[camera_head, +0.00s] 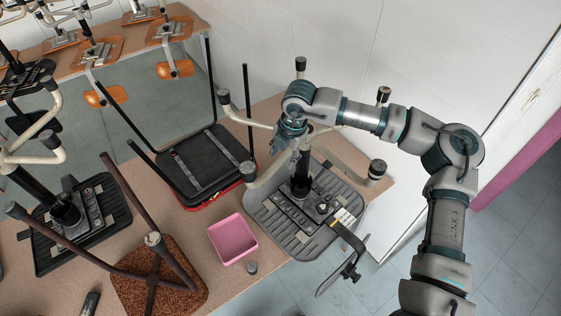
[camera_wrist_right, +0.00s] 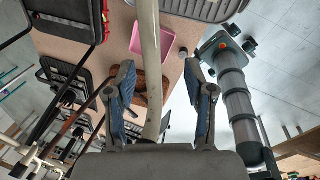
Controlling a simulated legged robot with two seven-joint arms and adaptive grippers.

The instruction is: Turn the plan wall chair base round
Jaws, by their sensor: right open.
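The chair base (camera_head: 267,170) is a star of cream legs with dark round feet. It stands on top of an upturned chair, on a black column above a grey ribbed seat (camera_head: 275,217) at the table's right end, near the white wall. My right gripper (camera_head: 290,130) is over the base close to its hub; my wrist hides part of the legs. In the right wrist view, the open fingers (camera_wrist_right: 160,72) stand on either side of one cream leg (camera_wrist_right: 150,45). Gaps show beside the leg; contact is not visible. My left gripper is not in view.
A pink tray (camera_head: 232,239) and a small grey cylinder (camera_head: 251,267) lie left of the seat. A black chair with upright legs (camera_head: 200,165), a brown-seated chair (camera_head: 165,285) and another upturned chair (camera_head: 95,225) crowd the table (camera_head: 225,280). Floor is clear at lower right.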

